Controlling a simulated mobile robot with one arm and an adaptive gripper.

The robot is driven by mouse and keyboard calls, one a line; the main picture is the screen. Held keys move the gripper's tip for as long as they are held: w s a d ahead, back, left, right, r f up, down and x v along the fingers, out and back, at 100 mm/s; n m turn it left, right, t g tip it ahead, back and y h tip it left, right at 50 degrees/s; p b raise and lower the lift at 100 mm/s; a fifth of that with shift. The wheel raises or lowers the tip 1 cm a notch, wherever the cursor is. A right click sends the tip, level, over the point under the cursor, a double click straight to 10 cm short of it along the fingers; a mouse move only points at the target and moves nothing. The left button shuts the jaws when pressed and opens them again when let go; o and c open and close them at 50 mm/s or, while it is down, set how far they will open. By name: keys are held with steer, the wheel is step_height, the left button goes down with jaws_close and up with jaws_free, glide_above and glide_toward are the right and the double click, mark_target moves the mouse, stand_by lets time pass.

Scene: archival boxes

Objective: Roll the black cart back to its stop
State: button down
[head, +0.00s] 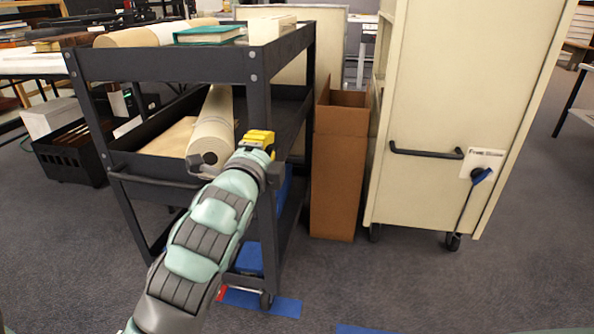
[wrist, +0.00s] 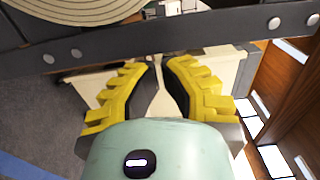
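The black cart (head: 180,64) stands upright at left centre, with a top tray, a lower shelf and a bar handle (head: 155,181) across its near end. Its near right caster (head: 265,300) is on or beside blue floor tape (head: 285,306), near a small red piece (head: 221,293). My gripper (head: 258,138) is at the cart's near right corner post. In the wrist view, my gripper's yellow fingers (wrist: 157,66) are apart with a gap between them, just below the cart's dark bolted rail (wrist: 160,46). I cannot tell whether they touch it. My arm hides part of the near side.
Paper rolls (head: 155,35), a green book (head: 208,34) and a pale box (head: 270,28) lie on the top tray. A tall brown box (head: 340,165) and a cream wheeled cabinet (head: 450,95) stand close on the right.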

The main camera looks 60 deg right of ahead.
steer(key=shift+b+x, duration=0.4)
steer(key=shift+x, duration=0.75)
steer(key=shift+d, duration=0.15)
